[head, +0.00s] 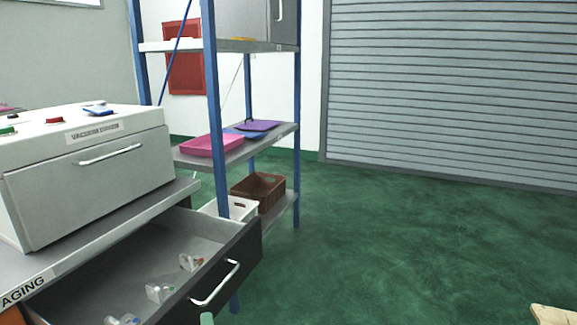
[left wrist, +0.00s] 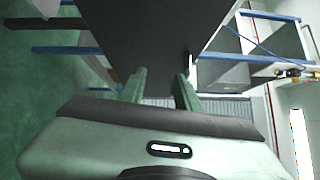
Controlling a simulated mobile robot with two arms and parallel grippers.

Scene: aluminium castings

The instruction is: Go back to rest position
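My left gripper (left wrist: 161,74) shows in the left wrist view with its two green fingers apart and nothing seen between them. A dark panel (left wrist: 140,35) fills the view just beyond the fingertips; I cannot tell whether they touch it. In the head view a small green tip (head: 207,319), probably part of my left gripper, shows at the bottom edge below the drawer handle (head: 216,284). The drawer (head: 245,250) is pulled open and holds several small clear pieces (head: 160,292) with coloured parts. My right gripper is in neither view.
A grey box-shaped oven (head: 90,175) stands on the bench above the drawer. A blue-post shelf (head: 213,100) behind it holds a pink tray (head: 212,145), a brown crate (head: 258,190) and a white crate (head: 238,207). The green floor (head: 410,240) to the right is largely clear.

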